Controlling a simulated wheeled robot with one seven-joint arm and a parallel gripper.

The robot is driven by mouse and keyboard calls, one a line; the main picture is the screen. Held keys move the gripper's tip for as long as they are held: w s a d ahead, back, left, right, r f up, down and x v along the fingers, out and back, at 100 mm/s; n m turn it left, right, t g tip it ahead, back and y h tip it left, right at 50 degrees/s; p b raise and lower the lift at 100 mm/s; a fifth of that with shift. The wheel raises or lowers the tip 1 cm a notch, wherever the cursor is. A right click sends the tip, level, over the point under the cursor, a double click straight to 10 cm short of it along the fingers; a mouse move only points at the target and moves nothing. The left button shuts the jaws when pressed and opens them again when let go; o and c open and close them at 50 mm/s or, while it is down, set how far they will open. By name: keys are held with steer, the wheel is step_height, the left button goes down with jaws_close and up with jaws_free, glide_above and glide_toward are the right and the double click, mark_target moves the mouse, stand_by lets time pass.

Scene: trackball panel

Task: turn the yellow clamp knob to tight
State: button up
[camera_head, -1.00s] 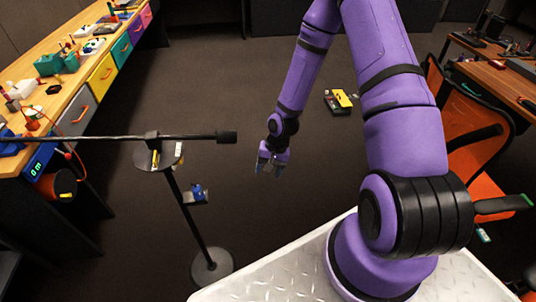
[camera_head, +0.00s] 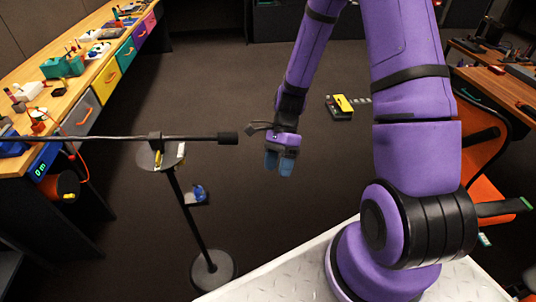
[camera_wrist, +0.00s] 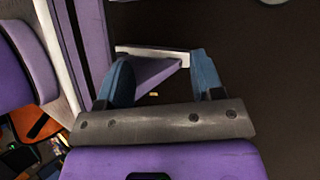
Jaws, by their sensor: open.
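A small yellow part (camera_head: 157,160), which looks like the clamp knob, shows at the round plate near the top of a black stand (camera_head: 184,208). It is too small to tell how far it is turned. My gripper (camera_head: 279,166) hangs in the air to the right of the stand, fingers pointing down, clear of it. In the wrist view my gripper (camera_wrist: 161,68) has its two blue fingers apart with nothing held between them. The yellow part cannot be made out in the wrist view.
A black horizontal bar (camera_head: 195,138) crosses the stand top, its end pointing toward my gripper. A small blue object (camera_head: 199,193) sits on a side shelf of the stand. A long workbench (camera_head: 62,93) runs along the left. A yellow-and-black object (camera_head: 341,106) lies on the open floor.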

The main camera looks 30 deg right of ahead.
steer(key=s+a+r+m+y, duration=0.2)
steer(key=a+r+m+y, duration=0.1)
steer(key=r, duration=0.5)
steer(key=shift+s+a+r+m+g+y, duration=0.2)
steer(key=shift+a+m+g+y, duration=0.15)
steer(key=shift+a+m, duration=0.6)
steer(key=shift+w+d, duration=0.1)
steer(key=shift+d, duration=0.15)
steer(key=s+d+r+n+t+h, duration=0.2)
steer(key=s+r+n+t+h, duration=0.1)
steer(key=r+n, duration=0.4)
steer(key=s+d+r+n+t+h, duration=0.2)
steer(key=s+r+n+t+h, duration=0.1)
steer(key=r+n, duration=0.5)
steer(key=s+d+r+n+t+h, duration=0.2)
steer(key=s+r+n+t, duration=0.3)
steer(key=r, duration=0.7)
steer(key=shift+s+d+r+n+h, duration=0.35)
steer(key=shift+s+n+h, duration=0.3)
steer(key=shift+n, duration=0.5)
steer(key=shift+s+t, duration=0.1)
steer(key=shift+t, duration=0.15)
